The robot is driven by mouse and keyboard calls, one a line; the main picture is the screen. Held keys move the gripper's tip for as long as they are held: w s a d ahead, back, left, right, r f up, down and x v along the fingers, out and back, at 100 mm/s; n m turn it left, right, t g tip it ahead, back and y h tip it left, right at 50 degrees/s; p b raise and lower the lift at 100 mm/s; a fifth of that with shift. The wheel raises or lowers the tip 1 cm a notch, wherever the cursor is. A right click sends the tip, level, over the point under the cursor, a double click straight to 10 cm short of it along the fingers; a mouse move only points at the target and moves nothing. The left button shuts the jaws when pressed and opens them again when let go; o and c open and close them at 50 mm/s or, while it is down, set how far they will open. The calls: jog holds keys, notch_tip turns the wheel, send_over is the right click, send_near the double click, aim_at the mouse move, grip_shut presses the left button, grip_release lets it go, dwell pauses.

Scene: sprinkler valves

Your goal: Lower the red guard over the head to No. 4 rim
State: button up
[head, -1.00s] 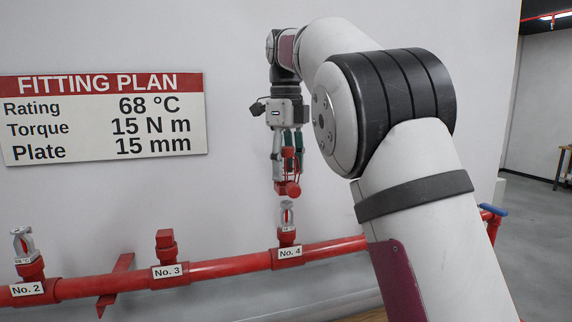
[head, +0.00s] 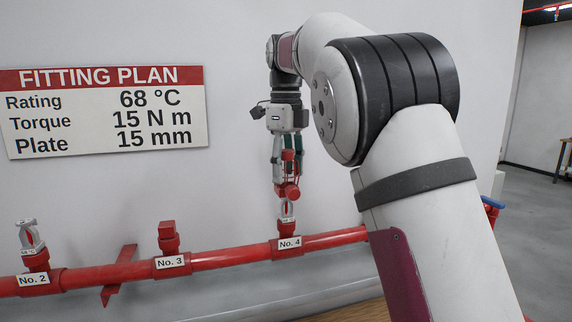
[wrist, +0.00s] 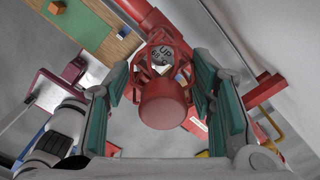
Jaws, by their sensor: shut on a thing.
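The red guard (wrist: 165,105) is a cage with a solid red knob, held between the teal pads of my gripper (wrist: 163,98). In the head view the guard (head: 288,191) hangs below my gripper (head: 287,168). The silver sprinkler head (head: 287,209) with a red bulb stands upright on the No. 4 fitting, directly under the guard. Its top meets or overlaps the guard's lower end in this view; I cannot tell whether they touch. In the wrist view a round face marked "UP" shows through the cage (wrist: 164,48). The No. 4 label (head: 290,243) is on the red pipe.
The red pipe (head: 215,258) runs along the wall. No. 3 carries a red plug (head: 168,238) and No. 2 a sprinkler head (head: 30,236). The fitting plan sign (head: 105,110) hangs at left. In the wrist view a table with a green mat (wrist: 80,22) lies upper left.

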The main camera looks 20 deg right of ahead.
jog(key=shift+f+p, duration=0.75)
jog(key=shift+f, duration=2.5)
jog(key=o, duration=1.5)
jog(key=shift+w+r+b, duration=0.1)
jog(key=shift+r+b, duration=1.05)
jog(key=shift+r, duration=2.8)
